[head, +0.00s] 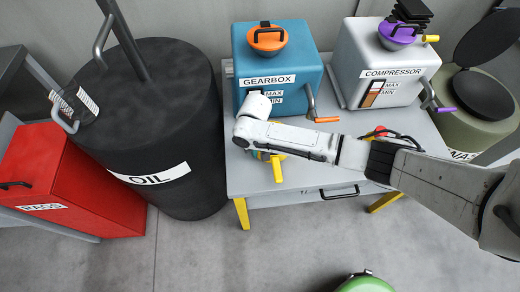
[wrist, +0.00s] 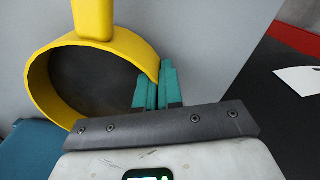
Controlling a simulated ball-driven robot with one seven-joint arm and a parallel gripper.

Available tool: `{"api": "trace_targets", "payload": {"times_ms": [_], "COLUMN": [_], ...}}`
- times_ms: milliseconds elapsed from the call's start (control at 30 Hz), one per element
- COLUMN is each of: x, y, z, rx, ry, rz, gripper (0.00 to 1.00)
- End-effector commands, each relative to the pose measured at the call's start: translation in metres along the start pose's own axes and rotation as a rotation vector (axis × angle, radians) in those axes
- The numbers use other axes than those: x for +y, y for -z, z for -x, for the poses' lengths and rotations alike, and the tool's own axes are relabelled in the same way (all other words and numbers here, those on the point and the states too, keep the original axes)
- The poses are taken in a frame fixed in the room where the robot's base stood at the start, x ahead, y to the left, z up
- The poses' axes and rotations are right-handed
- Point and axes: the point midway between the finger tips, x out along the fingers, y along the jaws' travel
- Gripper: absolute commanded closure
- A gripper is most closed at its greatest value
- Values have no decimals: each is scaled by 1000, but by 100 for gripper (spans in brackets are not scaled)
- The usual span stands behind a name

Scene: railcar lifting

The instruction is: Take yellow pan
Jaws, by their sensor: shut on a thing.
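The yellow pan (wrist: 42,92) has a dark inside and a yellow handle that runs off the top of the wrist view. My gripper (wrist: 155,80) is shut on the pan's rim, with its teal fingers on either side of the wall. In the head view, the pan's yellow handle (head: 277,170) sticks out toward the front of the grey table, in front of the blue gearbox box. My arm hides most of the pan there. I cannot tell whether the pan touches the table.
The blue gearbox (head: 275,65) and white compressor (head: 385,60) stand on the grey table (head: 240,180). A black oil barrel (head: 155,120) and red rags bin (head: 75,185) stand left. An olive bin (head: 475,110) stands right. Floor in front is mostly clear.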

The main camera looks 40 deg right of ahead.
Motion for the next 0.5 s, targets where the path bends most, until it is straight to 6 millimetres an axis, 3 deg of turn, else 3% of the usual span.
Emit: {"api": "trace_targets", "payload": {"times_ms": [500], "x": [-21], "y": [9], "z": [-1], "rx": [-1], "ry": [0], "rz": [0], "gripper": [100]}}
